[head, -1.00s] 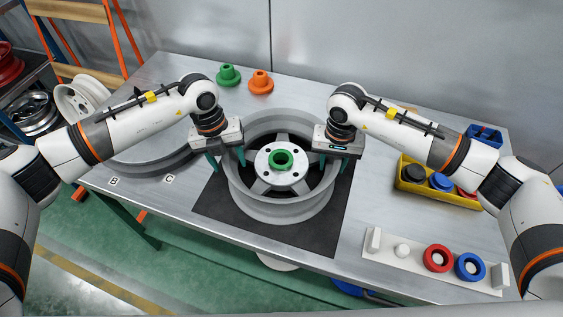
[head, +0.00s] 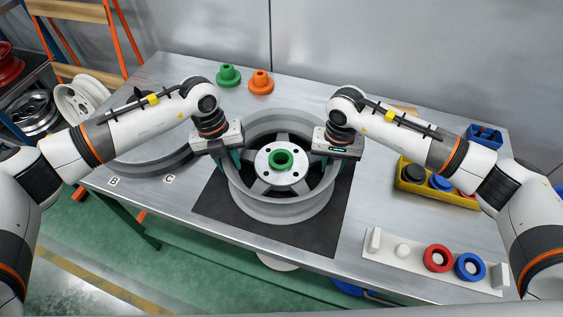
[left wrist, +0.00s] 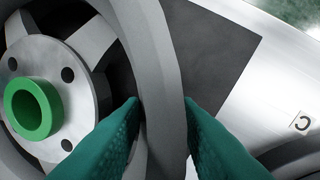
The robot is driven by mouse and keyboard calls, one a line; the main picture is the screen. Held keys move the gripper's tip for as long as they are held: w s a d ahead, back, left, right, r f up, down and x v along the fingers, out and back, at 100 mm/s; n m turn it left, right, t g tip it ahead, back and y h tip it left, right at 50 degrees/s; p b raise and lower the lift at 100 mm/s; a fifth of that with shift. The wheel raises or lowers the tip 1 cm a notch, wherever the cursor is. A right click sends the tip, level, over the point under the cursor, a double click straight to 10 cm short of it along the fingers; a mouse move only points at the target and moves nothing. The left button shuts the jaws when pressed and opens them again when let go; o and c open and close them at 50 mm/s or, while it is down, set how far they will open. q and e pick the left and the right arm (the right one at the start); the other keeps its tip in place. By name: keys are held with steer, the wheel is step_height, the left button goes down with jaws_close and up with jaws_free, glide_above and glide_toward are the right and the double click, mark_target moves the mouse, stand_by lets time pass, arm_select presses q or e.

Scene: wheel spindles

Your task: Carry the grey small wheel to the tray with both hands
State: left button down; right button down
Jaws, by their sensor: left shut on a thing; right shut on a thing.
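The grey small wheel (head: 281,207) sits on the black mat (head: 321,229) in the middle of the table, with a green ring (head: 282,159) at its hub. My left gripper (head: 231,160) is shut on the left side of its rim. In the left wrist view, the green fingers (left wrist: 165,112) stand on both sides of the grey rim (left wrist: 155,60). My right gripper (head: 335,160) is shut on the right side of the rim, its fingers partly hidden. A round grey tray (head: 150,167) lies at the left of the table, partly hidden by my left arm, near labels B and C.
Green (head: 228,76) and orange (head: 260,82) spindle parts stand at the back. A yellow bin (head: 437,194) and a white rack (head: 410,262) with red and blue rings are at the right. A blue bin (head: 485,135) stands behind.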

arm_select(q)
steer(key=shift+w+r, duration=0.1)
steer(key=shift+r, duration=0.15)
arm_select(e)
steer(key=shift+w+r, duration=0.1)
steer(key=shift+r, duration=0.1)
